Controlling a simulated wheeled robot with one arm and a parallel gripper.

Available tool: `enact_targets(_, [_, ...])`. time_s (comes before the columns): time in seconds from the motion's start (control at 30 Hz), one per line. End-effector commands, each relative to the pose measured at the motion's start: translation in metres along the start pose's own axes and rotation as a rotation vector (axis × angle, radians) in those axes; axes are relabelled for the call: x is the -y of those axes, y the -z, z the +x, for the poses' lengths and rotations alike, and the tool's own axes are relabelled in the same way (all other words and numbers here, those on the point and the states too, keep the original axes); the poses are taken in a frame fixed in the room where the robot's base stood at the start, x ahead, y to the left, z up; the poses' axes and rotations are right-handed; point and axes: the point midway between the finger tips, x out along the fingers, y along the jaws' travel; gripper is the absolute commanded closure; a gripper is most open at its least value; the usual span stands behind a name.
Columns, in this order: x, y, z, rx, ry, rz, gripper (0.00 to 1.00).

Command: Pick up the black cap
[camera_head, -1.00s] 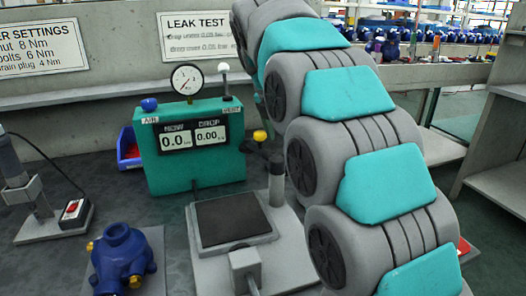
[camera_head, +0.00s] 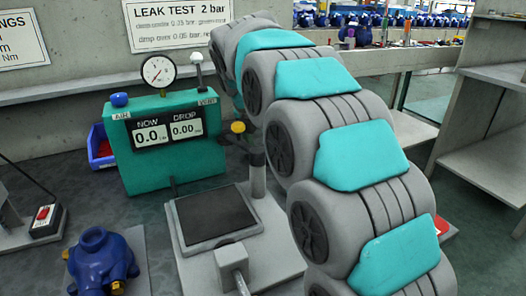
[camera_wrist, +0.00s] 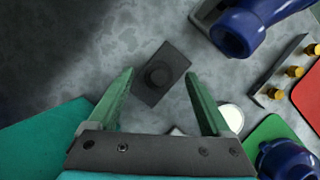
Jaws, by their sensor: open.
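A black cap (camera_wrist: 157,76), round and dark, shows in the wrist view on a small dark square plate (camera_wrist: 151,94) on the grey surface. My gripper (camera_wrist: 159,74) is open, with its two green fingers spread to the left and right of the cap in the picture. Nothing is between the fingertips that I can see being held. How far the cap lies below the fingertips is hard to tell. In the head view my arm hides the gripper, and I cannot make out the cap there.
The wrist view shows a blue pump body (camera_wrist: 240,32), a rack with brass fittings (camera_wrist: 284,68), a white disc (camera_wrist: 232,117) and a red mat (camera_wrist: 309,95) at right. The head view shows a leak tester (camera_head: 165,170), a grey fixture (camera_head: 255,240) and a blue housing (camera_head: 101,262).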

Motion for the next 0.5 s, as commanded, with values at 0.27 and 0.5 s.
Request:
enact_targets(0.27, [-0.0005,-0.0007,0.0026,0.002,-0.003,0.001,0.21])
enact_targets(0.5, [-0.0004,-0.0006,0.0025,0.002,-0.003,0.0,0.48])
